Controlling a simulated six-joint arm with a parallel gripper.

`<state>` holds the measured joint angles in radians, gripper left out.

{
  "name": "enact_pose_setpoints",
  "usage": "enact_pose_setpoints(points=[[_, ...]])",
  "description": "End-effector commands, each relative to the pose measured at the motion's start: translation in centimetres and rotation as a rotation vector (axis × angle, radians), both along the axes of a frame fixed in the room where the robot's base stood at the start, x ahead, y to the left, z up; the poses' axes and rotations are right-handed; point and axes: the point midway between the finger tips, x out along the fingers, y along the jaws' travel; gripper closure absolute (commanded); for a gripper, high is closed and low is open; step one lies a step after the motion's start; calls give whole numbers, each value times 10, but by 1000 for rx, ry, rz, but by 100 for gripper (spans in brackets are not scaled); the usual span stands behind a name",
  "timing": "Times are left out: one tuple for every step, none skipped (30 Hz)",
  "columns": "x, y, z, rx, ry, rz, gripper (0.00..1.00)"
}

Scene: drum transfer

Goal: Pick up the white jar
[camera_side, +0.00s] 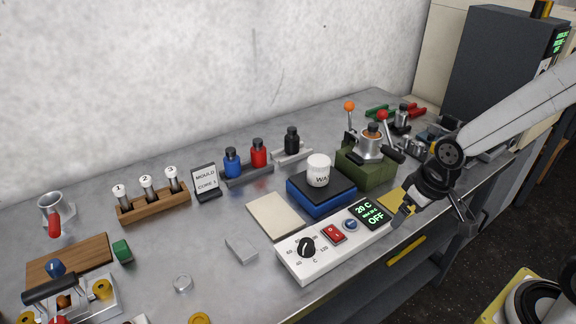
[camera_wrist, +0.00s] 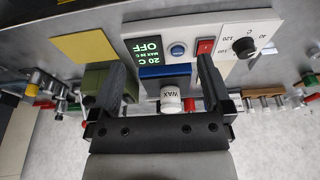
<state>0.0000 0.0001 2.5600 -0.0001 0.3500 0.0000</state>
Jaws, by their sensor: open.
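The white jar (camera_side: 319,170), marked WAX, stands upright on the black top of a blue block (camera_side: 318,205) near the middle of the bench. In the wrist view the jar (camera_wrist: 171,98) shows in the gap between my gripper's fingers, beyond their base. My gripper (camera_side: 404,212) is at the right, over the bench's front edge, apart from the jar. In the wrist view its two fingers (camera_wrist: 160,75) are spread wide with nothing held between them. The jar is not hidden in the side view.
A white control panel (camera_side: 290,262) with a display reading OFF lies in front of the blue block. A green block (camera_side: 378,172) bearing a metal pot (camera_side: 369,148) stands right of the jar. Red and blue bottles (camera_side: 232,163) stand behind left. A beige plate (camera_side: 275,216) lies left.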

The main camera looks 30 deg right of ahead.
Motion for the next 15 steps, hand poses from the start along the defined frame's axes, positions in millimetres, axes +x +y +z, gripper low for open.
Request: enact_pose_setpoints(points=[[0,0,0,0,0,0,0],[0,0,0,0,0,-1,0],[0,0,0,2,1,-4,0],[0,0,0,4,2,-8,0],[1,0,0,7,4,-15,0],[1,0,-1,12,8,-27,0],[2,0,-1,18,12,-39,0],[2,0,-2,25,17,-54,0],[3,0,-3,37,26,-80,0],[3,0,-4,49,34,-102,0],[4,0,-5,61,43,-128,0],[6,1,-6,81,56,-169,0],[7,1,-7,98,67,-204,0],[8,1,-9,116,80,-241,0],[11,2,-10,144,97,-292,0]])
